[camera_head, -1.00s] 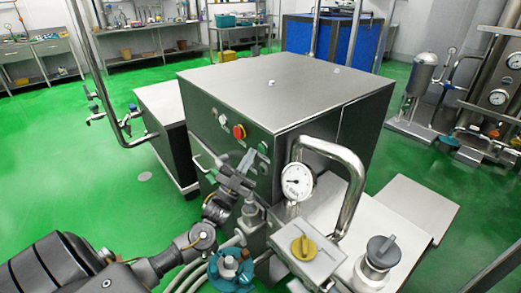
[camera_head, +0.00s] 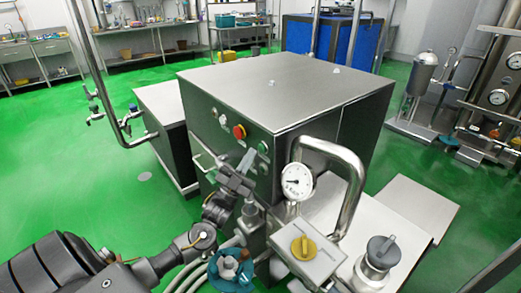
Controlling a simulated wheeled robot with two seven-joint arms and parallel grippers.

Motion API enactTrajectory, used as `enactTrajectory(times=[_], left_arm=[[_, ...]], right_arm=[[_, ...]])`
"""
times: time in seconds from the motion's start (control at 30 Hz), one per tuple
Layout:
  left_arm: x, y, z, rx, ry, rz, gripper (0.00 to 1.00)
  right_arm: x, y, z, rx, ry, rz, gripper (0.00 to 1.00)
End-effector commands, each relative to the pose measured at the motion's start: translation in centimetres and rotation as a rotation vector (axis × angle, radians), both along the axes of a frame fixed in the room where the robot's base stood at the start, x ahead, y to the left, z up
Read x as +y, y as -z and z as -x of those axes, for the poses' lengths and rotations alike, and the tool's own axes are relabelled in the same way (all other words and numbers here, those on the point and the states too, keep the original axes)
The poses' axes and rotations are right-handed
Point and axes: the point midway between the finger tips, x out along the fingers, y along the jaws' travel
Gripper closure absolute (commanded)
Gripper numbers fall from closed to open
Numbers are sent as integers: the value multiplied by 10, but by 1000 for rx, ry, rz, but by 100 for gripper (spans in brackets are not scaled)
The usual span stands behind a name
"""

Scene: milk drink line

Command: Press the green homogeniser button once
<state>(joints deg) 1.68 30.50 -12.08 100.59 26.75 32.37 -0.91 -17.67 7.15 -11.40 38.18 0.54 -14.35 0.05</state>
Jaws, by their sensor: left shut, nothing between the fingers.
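The homogeniser is a steel box (camera_head: 285,85) with a dark front panel. On that panel a green button (camera_head: 263,147) sits to the right of a red button (camera_head: 239,132) on a yellow ring, and a pale button (camera_head: 223,120) is further left. My left gripper (camera_head: 248,161) is shut and empty. Its tips point up toward the panel, just left of and slightly below the green button. The tips look apart from the button, but the exact gap is hard to judge. My right gripper is not in view.
A pressure gauge (camera_head: 297,181) and a bent steel pipe (camera_head: 345,165) stand close to the right of my gripper. A yellow knob (camera_head: 304,247) and a blue valve wheel (camera_head: 231,272) are below. Green floor is free at the left.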

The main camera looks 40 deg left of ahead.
Motion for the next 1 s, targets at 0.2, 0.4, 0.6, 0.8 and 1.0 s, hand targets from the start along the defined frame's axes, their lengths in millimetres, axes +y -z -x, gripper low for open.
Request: enactTrajectory(times=[0.2,0.4,0.6,0.8,1.0], left_arm=[[-2,0,-6,0,-1,1,100],[-2,0,-8,1,0,0,100],[-3,0,-8,0,0,0,100],[-3,0,-9,0,0,0,100],[-4,0,-12,0,0,0,100]], right_arm=[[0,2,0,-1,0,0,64],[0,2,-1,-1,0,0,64],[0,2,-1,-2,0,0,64],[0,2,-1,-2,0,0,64],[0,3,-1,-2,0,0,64]])
